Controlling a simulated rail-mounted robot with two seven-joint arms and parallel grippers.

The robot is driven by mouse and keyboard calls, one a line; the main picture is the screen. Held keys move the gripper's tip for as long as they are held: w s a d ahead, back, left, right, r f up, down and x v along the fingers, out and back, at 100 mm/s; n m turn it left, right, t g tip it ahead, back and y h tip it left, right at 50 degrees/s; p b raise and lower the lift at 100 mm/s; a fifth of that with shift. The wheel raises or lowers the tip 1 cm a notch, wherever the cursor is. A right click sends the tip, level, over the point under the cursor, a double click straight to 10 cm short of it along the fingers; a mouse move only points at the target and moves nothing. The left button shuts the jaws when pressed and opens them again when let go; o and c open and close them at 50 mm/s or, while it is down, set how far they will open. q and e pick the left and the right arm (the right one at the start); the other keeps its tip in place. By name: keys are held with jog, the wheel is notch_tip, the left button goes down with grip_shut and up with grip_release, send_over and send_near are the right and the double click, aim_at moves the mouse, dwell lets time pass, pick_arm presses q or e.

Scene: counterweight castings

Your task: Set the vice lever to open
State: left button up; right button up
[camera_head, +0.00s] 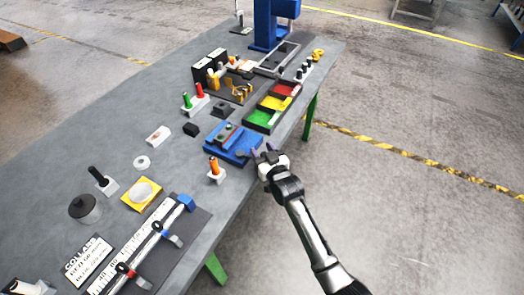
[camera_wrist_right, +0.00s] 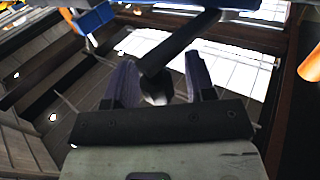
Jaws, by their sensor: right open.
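The blue vice (camera_head: 226,151) sits near the right edge of the grey workbench, and a blue part of it (camera_wrist_right: 95,18) shows at the top of the right wrist view. My right gripper (camera_head: 264,155) is beside the vice at the bench edge. In the right wrist view the gripper (camera_wrist_right: 160,82) is open, with its two fingers apart. A dark lever (camera_wrist_right: 182,40) with a rounded end reaches down between the fingers; I cannot tell whether they touch it. The lever is hard to make out in the head view. My left gripper is not in view.
On the workbench (camera_head: 120,110), an orange-handled peg in a white block (camera_head: 215,176) stands just left of the vice. A tray with green, yellow and red sections (camera_head: 262,118) lies behind it. A scale with collars (camera_head: 145,245) is in front. The floor right of the bench is clear.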

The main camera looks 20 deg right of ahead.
jog(key=shift+w, duration=0.25)
grip_shut()
dwell(0.4)
